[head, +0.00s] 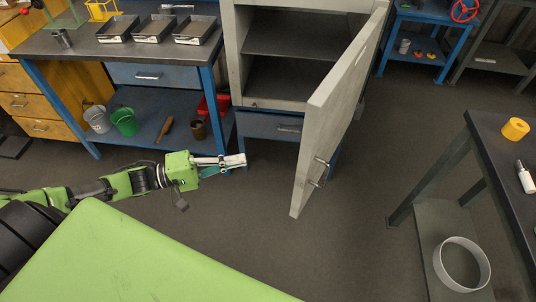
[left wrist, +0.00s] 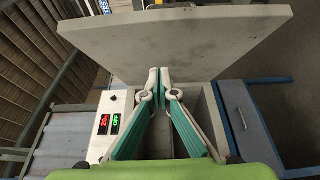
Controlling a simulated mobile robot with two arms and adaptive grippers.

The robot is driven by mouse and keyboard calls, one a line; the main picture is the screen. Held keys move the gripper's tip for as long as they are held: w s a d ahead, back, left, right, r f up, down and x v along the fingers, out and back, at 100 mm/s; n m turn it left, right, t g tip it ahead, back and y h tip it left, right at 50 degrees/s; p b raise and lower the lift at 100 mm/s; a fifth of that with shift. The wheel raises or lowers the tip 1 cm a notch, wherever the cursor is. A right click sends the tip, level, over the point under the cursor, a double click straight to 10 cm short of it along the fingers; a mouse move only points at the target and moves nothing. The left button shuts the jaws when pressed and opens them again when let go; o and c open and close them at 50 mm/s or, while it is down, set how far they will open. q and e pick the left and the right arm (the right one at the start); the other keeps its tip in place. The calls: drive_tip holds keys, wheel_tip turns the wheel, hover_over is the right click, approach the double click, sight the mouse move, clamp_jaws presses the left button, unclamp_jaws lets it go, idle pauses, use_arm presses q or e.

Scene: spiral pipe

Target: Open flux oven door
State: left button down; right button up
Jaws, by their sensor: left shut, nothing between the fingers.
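The flux oven (head: 236,40) is a pale grey cabinet at the top centre of the head view. Its door (head: 335,115) is hinged on the right and stands wide open, swung out toward me, so the dark shelved inside shows. The door's metal handle (head: 319,172) is on the outer face near the free edge. My left gripper (head: 241,160) is shut and empty in front of the oven, left of the door and apart from it. In the left wrist view, the closed fingertips (left wrist: 159,75) overlap the grey door (left wrist: 190,40). My right gripper is not in view.
A workbench (head: 90,47) with trays (head: 153,30) stands left of the oven, with buckets (head: 124,121) on its lower shelf. A dark table (head: 490,135) stands at right. The floor between is clear. The oven's panel (left wrist: 108,124) shows red and green digits.

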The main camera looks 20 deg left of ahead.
use_arm(q)
drive_tip(key=s+d+p+x, duration=0.1)
drive_tip(key=s+p+x, duration=0.1)
drive_tip(key=x, duration=1.1)
drive_tip(key=shift+s+d+p, duration=0.2)
drive_tip(key=shift+d+p, duration=0.1)
drive_tip(key=shift+d, duration=0.1)
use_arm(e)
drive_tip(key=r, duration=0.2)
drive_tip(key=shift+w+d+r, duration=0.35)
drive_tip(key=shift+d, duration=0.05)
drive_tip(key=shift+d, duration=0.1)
